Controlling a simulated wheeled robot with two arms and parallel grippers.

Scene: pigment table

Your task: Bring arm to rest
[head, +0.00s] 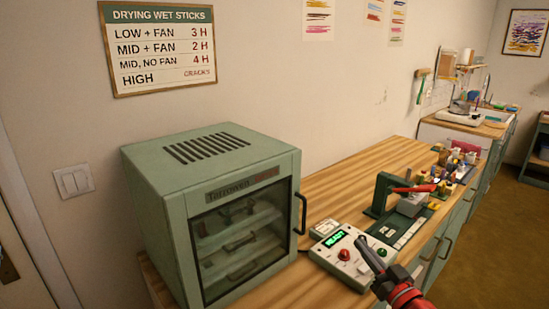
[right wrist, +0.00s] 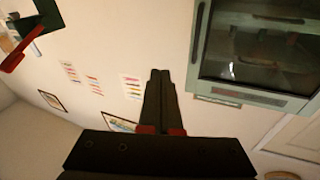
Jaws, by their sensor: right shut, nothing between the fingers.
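My right gripper (head: 362,243) comes in from the lower right of the head view, with red and dark parts. Its fingers are together and empty, pointing up and left, and they overlap the control box in the picture. In the right wrist view the two dark fingertips (right wrist: 160,73) lie side by side with nothing between them. Whether the gripper touches anything cannot be told. My left gripper is in neither view.
A green drying cabinet (head: 150,205), its glass door shut, stands on the wooden table (head: 335,189). Right of it are a control box (head: 330,262) with a lit green display, a press with a red lever (head: 412,189), and small jars behind. Bare wood shows behind the control box.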

